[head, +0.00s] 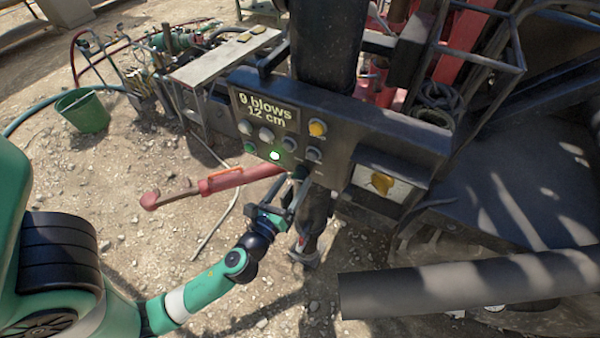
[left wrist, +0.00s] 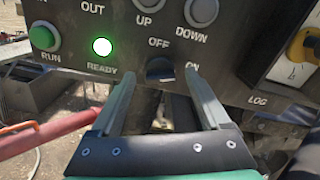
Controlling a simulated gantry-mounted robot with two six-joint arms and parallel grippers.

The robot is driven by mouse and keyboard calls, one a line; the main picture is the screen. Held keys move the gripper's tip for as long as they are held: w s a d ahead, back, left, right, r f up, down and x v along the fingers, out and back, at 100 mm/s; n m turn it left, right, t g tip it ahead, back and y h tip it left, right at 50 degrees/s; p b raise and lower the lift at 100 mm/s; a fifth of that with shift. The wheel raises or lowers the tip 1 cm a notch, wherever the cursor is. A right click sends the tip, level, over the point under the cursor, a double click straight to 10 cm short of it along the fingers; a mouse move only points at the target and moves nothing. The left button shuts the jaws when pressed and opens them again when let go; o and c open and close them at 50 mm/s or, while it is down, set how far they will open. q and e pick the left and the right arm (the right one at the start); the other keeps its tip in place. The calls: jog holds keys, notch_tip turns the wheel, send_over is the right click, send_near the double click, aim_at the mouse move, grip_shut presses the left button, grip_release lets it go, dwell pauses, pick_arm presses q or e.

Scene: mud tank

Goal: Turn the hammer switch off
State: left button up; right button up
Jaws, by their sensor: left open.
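The hammer switch is a small dark knob (left wrist: 160,69) low on the black control panel, with OFF printed above it and ON to its right. I cannot tell which label it points at. In the head view the switch (head: 300,172) is small and partly covered by my gripper. My left gripper (left wrist: 160,88) is open, and its two fingers reach up to the panel on either side of the knob. I cannot tell if they touch it. In the head view the left gripper (head: 288,193) is just below the panel's lower edge. My right gripper is not in view.
The panel display (head: 265,108) reads "9 blows 12 cm". A lit green READY light (left wrist: 102,47) and a green RUN button (left wrist: 42,37) are left of the switch. A red bar (head: 228,180) lies left of the gripper.

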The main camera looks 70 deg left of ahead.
pick_arm(q)
jog(key=shift+w+a, duration=0.25)
jog(key=shift+w, duration=0.05)
jog(key=shift+s+d, duration=0.1)
grip_shut()
